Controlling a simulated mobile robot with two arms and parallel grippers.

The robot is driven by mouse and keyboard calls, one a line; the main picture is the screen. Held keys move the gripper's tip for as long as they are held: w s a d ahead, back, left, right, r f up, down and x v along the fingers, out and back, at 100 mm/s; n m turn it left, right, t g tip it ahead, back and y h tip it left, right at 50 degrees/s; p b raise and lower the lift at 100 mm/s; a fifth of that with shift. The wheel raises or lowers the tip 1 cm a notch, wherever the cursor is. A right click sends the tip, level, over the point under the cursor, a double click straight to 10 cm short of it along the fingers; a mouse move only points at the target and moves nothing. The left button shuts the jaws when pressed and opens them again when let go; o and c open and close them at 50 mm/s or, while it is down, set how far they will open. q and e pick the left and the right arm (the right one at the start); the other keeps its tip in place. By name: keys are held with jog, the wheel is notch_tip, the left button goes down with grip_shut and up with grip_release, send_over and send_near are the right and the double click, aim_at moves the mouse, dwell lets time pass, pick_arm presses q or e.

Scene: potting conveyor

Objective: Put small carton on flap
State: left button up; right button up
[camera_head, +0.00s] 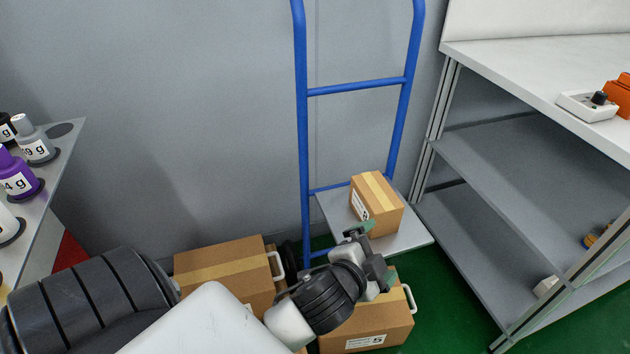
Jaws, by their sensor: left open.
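The small carton (377,198) is a brown box with a tan tape strip and a white label. It rests on the grey flap (415,236) at the foot of a blue hand truck (301,120). My left gripper (378,249) is open and empty, just in front of and below the carton in the picture. One green-tipped finger overlaps the carton's lower edge in view; I cannot tell if it touches. My left arm hides part of the flap's near side. My right gripper is not in view.
Two larger cartons stand on the green floor, one left (225,262) and one below my gripper (370,325), both with white handles. A grey shelf unit (510,150) is at right. A table (62,165) with weighted bottles is at left. A grey wall is behind.

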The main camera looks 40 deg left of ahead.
pick_arm(q)
jog(key=s+f+n+g, duration=0.3)
jog(key=s+f+g, duration=0.1)
jog(key=s, duration=0.4)
jog(key=s+f+n+g+h, duration=0.1)
jog(key=s+f+n+g, duration=0.2)
jog(key=s+f+g, duration=0.2)
jog(key=s, duration=0.2)
jog(key=shift+s+a+n, duration=0.35)
jog(key=shift+a+n, duration=0.05)
jog(key=shift+f, duration=0.1)
